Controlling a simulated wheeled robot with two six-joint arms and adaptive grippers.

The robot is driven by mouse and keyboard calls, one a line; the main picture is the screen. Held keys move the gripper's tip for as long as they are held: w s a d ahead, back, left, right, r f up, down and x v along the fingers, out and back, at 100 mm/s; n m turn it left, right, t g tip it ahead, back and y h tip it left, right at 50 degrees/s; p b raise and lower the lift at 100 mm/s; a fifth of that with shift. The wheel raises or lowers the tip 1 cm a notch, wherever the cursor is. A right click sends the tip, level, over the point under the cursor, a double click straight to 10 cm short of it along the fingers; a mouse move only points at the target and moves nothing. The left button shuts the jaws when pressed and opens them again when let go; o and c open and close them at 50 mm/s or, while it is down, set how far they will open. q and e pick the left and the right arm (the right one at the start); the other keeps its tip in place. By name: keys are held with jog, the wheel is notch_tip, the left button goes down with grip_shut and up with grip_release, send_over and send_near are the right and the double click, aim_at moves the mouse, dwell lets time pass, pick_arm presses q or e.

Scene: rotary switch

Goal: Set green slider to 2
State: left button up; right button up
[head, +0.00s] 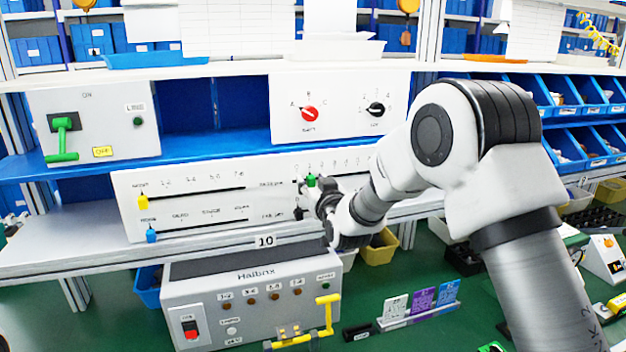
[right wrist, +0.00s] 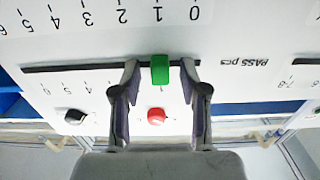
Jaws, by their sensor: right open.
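The green slider (head: 311,180) stands in the slot of the white slider panel, just below the 1 on its scale. In the right wrist view, which is upside down, the green slider (right wrist: 160,68) lines up with the 1, between the 0 and the 2. My right gripper (right wrist: 159,84) is open, with one finger on each side of the slider and a visible gap on both sides. In the head view my right gripper (head: 313,200) is at the panel and partly hides the scale. My left gripper is not in view.
Yellow (head: 143,201) and blue (head: 151,236) sliders sit at the panel's left. A red knob (head: 309,114) and a black knob (head: 376,109) are on the box above. A green lever (head: 62,138) is at left. The Halbrix box (head: 252,295) stands below.

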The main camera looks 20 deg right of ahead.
jog(key=shift+s+r, duration=0.2)
jog(key=shift+s, duration=0.1)
jog(key=shift+s+r, duration=0.25)
jog(key=shift+s, duration=0.15)
grip_shut()
jog(key=shift+d+f, duration=0.1)
jog(key=shift+d, duration=0.2)
jog(key=d+b, duration=0.1)
jog(key=d, duration=0.1)
jog(key=shift+s+d, duration=0.1)
jog(key=shift+d, duration=0.2)
jog(key=shift+c, duration=0.5)
grip_release()
jog(key=shift+a, duration=0.1)
jog(key=shift+o, duration=0.5)
jog(key=shift+w+f, duration=0.2)
jog(key=shift+w, duration=0.25)
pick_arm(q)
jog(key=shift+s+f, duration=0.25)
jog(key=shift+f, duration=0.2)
pick_arm(e)
jog(key=s, duration=1.2)
jog(key=shift+a, duration=0.45)
